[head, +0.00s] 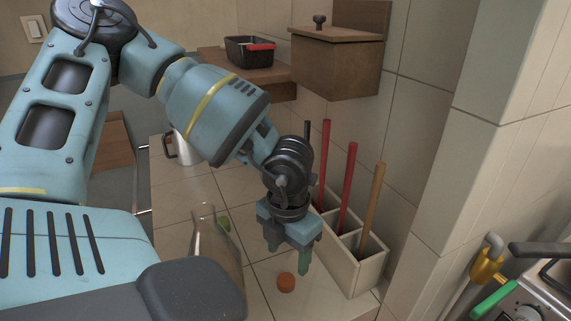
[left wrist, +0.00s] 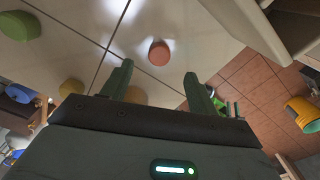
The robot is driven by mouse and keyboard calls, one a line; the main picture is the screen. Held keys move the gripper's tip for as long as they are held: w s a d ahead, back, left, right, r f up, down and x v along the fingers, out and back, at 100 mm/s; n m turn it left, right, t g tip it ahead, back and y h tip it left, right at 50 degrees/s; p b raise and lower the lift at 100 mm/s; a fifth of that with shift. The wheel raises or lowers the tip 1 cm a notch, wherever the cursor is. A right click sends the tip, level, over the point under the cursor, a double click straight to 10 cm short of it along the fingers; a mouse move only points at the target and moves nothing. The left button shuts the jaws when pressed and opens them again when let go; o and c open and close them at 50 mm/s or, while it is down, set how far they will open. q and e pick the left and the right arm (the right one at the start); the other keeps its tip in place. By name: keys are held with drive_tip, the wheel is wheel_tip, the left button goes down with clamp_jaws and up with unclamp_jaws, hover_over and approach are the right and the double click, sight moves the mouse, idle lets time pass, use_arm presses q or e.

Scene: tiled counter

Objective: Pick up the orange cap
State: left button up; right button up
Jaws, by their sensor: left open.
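The orange cap (head: 286,282) lies on the tiled counter (head: 262,309) near its front edge. In the left wrist view the cap (left wrist: 159,53) sits ahead of the fingers, roughly between their lines, with tile visible around it. My left gripper (head: 288,262) is open and empty, pointing down just above and behind the cap, apart from it. Its two green fingers also show in the left wrist view (left wrist: 160,82). My right gripper is not in view.
A holder (head: 367,272) with several upright sticks stands close right of the gripper. A glass flask (head: 207,238) and a green cap (head: 224,224) are to the left. A white mug (head: 184,152) stands farther back. A stove knob area (head: 520,303) is at right.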

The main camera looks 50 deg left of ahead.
sight(286, 280)
use_arm(q)
drive_tip(key=shift+f, duration=0.9)
drive_tip(key=shift+s+f+p, duration=0.2)
drive_tip(key=shift+f+p, duration=0.2)
drive_tip(key=shift+f, duration=2.2)
drive_tip(key=shift+c, duration=0.2)
drive_tip(key=c, duration=1)
